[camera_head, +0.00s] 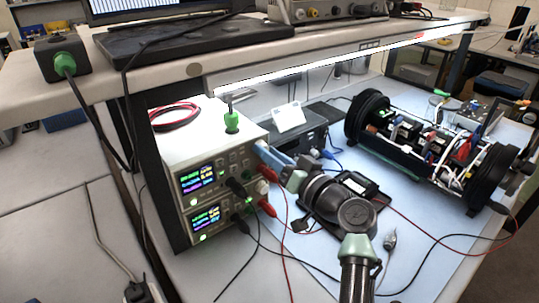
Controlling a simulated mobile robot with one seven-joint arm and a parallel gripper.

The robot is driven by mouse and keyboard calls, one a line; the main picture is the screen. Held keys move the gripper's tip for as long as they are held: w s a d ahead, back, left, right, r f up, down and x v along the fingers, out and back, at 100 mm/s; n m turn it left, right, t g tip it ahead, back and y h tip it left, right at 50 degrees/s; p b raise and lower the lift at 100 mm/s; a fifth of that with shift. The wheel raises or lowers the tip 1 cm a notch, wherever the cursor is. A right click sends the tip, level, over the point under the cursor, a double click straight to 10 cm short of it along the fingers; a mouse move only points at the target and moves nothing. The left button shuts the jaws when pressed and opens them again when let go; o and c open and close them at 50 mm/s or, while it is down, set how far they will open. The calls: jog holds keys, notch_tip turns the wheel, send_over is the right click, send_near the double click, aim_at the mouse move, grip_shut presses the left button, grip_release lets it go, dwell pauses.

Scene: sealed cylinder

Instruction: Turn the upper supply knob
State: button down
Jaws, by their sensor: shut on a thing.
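Two bench power supplies are stacked under the shelf. The upper supply (197,178) has a lit display on its front panel, and the lower supply (207,219) has another below it. My arm reaches up from the bottom of the view. My gripper (264,154) is at the right end of the upper supply's front panel, with its blue-grey fingers against it. It is shut on the upper supply knob there. The fingers hide the knob, so its angle cannot be told.
Black and red leads (284,235) hang from the supplies' front sockets, close to my gripper. A black-ended cylinder assembly (489,178) with exposed wiring lies on the blue mat at right. A shelf (200,78) overhangs the supplies. A dark box (308,122) stands behind my wrist.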

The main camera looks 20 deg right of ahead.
jog(key=m, duration=0.4)
jog(key=shift+m, duration=0.3)
jog(key=shift+f+m+p, duration=0.1)
jog(key=shift+m+p, duration=0.6)
jog(key=shift+m, duration=1)
jog(key=c, duration=0.6)
grip_release()
jog(key=shift+b+v, duration=0.75)
jog(key=shift+v, duration=5.75)
